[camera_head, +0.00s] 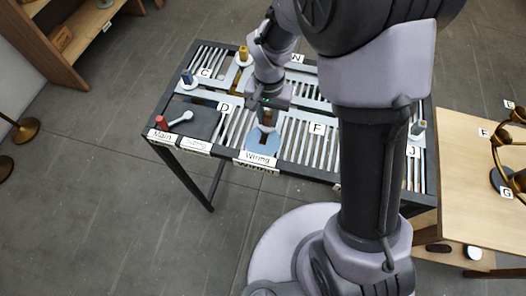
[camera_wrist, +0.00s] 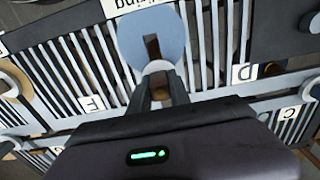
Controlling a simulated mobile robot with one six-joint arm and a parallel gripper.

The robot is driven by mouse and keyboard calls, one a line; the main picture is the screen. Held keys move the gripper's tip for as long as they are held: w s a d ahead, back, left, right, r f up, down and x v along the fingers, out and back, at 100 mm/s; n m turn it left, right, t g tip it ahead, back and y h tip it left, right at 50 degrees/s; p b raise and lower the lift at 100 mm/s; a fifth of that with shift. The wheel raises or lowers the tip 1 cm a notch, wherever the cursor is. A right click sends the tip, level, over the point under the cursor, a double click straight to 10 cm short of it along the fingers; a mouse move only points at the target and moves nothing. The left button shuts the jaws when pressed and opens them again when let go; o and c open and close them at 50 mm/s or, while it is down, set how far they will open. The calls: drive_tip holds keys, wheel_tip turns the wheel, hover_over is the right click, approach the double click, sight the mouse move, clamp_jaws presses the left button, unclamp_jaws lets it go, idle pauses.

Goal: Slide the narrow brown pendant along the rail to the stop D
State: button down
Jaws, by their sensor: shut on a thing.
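My gripper (camera_head: 267,124) is shut on the narrow brown pendant (camera_head: 266,117), just above the blue round plate (camera_head: 258,141) behind the Wiring label. In the wrist view my gripper (camera_wrist: 161,80) points down, and a pale round base (camera_wrist: 159,68) shows at the fingertips. The fingers hide most of the pendant. The D label (camera_head: 224,107) is left of my gripper in the head view; the D label (camera_wrist: 243,72) is to the right in the wrist view.
The slatted table has a yellow knob (camera_head: 243,53), a blue knob (camera_head: 187,77) and a grey knob (camera_head: 417,128). A red knob (camera_head: 162,123) stands at the left corner. An F label (camera_head: 317,128) is to the right. A wooden table (camera_head: 465,150) with brass lamp parts stands at right.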

drive_tip(key=w+d+p, duration=0.1)
drive_tip(key=w+d, duration=0.2)
drive_tip(key=w, duration=0.5)
drive_tip(key=shift+p, duration=0.4)
drive_tip(key=w+a, duration=0.1)
drive_tip(key=a, duration=0.3)
drive_tip(key=w+a, duration=0.2)
drive_tip(key=a, duration=0.3)
drive_tip(key=w+a+p, duration=0.1)
drive_tip(key=a, duration=0.3)
drive_tip(key=shift+w+a, duration=0.2)
drive_tip(key=shift+w, duration=0.15)
drive_tip(key=c, duration=1.1)
unclamp_jaws()
